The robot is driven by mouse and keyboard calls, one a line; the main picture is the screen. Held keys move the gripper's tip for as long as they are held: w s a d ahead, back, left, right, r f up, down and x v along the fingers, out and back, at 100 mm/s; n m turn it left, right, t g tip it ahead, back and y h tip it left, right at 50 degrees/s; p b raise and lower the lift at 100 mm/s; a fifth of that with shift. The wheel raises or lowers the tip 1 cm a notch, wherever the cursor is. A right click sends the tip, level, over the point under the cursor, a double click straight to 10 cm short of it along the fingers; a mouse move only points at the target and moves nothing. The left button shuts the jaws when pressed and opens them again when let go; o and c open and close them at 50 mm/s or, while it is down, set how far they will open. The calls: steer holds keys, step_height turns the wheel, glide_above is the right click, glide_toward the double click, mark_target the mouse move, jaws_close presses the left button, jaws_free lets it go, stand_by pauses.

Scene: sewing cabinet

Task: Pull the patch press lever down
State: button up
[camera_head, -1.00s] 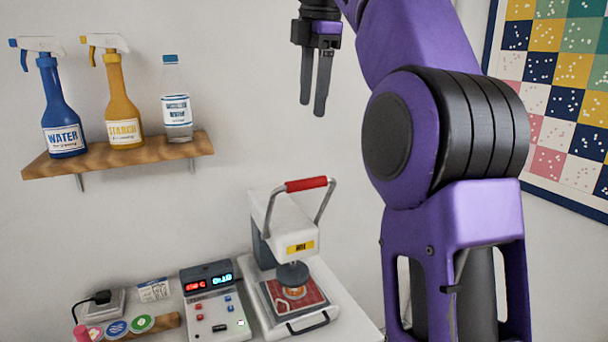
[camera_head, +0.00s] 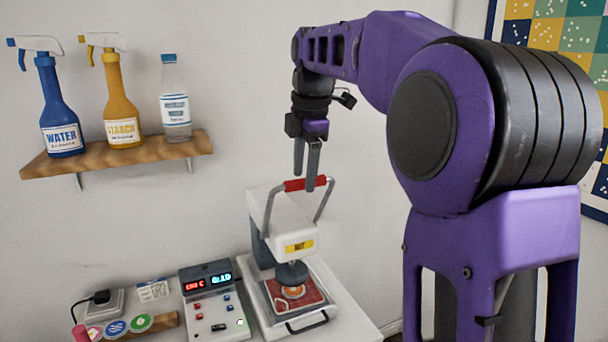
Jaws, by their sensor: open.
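The patch press (camera_head: 283,220) stands on the white table, with a white head and a yellow label. Its lever (camera_head: 270,212) is raised, with a red grip (camera_head: 292,185) across the top. Below the head, a dark round plunger (camera_head: 292,273) is over a red patch (camera_head: 304,294) on the press bed. My gripper (camera_head: 306,182) points down at the red grip, its two fingers apart. One finger overlaps the right part of the grip in the picture. I cannot tell whether they touch.
A control box (camera_head: 213,303) with red and blue displays stands left of the press. Round patches (camera_head: 116,327) lie further left. A wooden shelf (camera_head: 120,157) on the wall holds a blue bottle (camera_head: 61,115), a yellow bottle (camera_head: 120,105) and a clear bottle (camera_head: 174,105).

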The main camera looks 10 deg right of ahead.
steer(key=shift+f, duration=0.5)
jaws_close()
stand_by(1.2)
